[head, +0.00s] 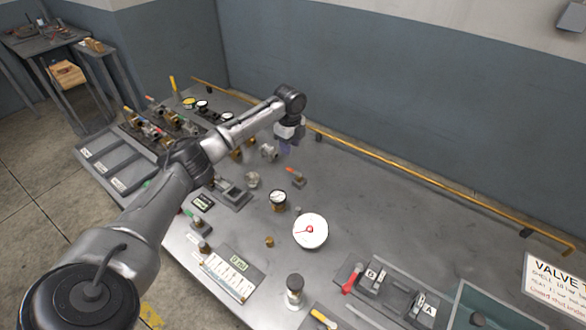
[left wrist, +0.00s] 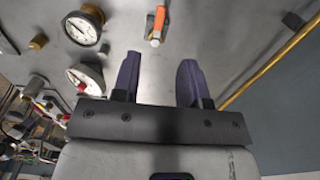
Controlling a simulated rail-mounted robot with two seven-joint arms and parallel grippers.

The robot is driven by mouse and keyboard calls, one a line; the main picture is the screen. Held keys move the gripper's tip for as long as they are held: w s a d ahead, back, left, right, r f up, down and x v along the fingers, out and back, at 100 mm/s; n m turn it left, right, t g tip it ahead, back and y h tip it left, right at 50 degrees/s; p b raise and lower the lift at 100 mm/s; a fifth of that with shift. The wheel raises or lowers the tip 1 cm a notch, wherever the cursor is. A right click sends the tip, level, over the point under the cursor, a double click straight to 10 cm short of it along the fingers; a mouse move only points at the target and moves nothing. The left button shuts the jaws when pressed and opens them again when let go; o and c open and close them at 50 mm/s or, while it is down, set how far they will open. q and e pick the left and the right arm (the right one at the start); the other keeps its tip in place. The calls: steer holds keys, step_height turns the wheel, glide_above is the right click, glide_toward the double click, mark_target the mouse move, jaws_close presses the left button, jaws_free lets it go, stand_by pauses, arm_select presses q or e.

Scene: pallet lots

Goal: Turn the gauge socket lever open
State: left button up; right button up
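A small fitting with an orange lever handle (head: 293,171) stands on the grey bench in the head view. In the left wrist view the orange handle (left wrist: 158,20) shows at the top, ahead of the fingers and apart from them. I cannot tell for certain that this is the gauge socket lever. My left gripper (head: 286,148) is above the bench, behind the orange-handled fitting in the head view. Its two purple fingers, seen in the left wrist view (left wrist: 156,78), are spread with nothing between them. My right gripper is not in view.
A rack of valves and gauges fills the bench's far left. A yellow rail (head: 400,175) runs along the back edge. Labelled blocks (head: 395,293) stand at front right; the back right surface is clear.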

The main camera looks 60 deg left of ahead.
mark_target(291, 169)
arm_select(q)
step_height(291, 169, down, 10)
steer(key=shift+b, duration=0.7)
jaws_close()
